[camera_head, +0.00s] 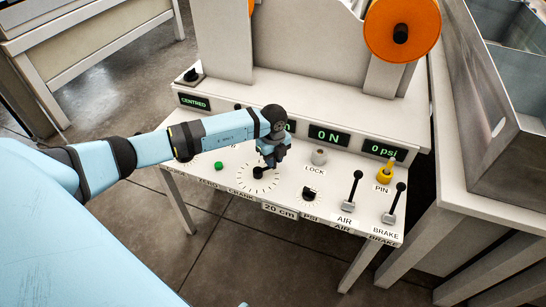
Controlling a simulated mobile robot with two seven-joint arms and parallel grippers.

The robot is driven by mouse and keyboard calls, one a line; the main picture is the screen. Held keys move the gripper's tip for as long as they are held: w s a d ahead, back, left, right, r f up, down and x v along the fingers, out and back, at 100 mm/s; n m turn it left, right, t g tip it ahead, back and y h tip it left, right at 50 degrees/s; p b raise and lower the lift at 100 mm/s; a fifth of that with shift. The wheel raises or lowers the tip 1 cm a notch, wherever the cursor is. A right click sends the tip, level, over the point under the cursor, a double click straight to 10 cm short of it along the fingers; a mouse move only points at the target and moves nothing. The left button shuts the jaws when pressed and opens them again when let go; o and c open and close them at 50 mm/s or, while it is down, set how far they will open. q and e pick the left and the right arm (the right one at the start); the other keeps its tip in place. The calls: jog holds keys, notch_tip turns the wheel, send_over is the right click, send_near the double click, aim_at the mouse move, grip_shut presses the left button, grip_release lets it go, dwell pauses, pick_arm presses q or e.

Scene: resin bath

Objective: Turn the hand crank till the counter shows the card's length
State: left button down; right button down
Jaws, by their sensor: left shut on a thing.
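My left gripper (264,162) reaches down over the crank dial on the sloped white panel, shut on the hand crank (258,173). Only a black part of the crank shows below the fingers; its grip is hidden. A ring of tick marks surrounds it on the panel. The card (280,210) on the panel's front edge reads "20 cm". A display (292,127) right behind my wrist is mostly covered by my arm, so its reading cannot be made out. My right gripper is not in view.
A green button (219,166) is left of the dial. A grey LOCK knob (319,157), a yellow PIN (386,171), a black PSI knob (309,194), and AIR (352,190) and BRAKE (394,204) levers stand right. Other displays read "CENTRED", "0 N", "0 psi". A metal tank (490,130) stands far right.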

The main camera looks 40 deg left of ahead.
pick_arm(q)
jog(key=m, duration=0.2)
jog(key=s+d+m+p, duration=0.1)
jog(key=m, duration=0.1)
jog(key=shift+s+d, duration=0.15)
jog(key=shift+d, duration=0.15)
jog(key=m, duration=0.1)
jog(key=s+m, duration=0.1)
jog(key=shift+d+m, duration=0.3)
jog(key=shift+d, duration=0.05)
jog(key=s+m, duration=0.1)
jog(key=m+p, duration=0.1)
jog(key=m, duration=0.1)
jog(key=shift+s+d+m, duration=0.25)
jog(key=shift+s+m, duration=0.05)
jog(key=shift+s, duration=0.05)
jog(key=shift+s+m, duration=0.5)
jog(key=shift+m, duration=0.55)
jog(key=shift+s+m, duration=0.45)
jog(key=shift+m, duration=0.6)
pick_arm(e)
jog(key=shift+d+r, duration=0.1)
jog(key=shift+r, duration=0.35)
pick_arm(q)
jog(key=c, duration=1)
grip_release()
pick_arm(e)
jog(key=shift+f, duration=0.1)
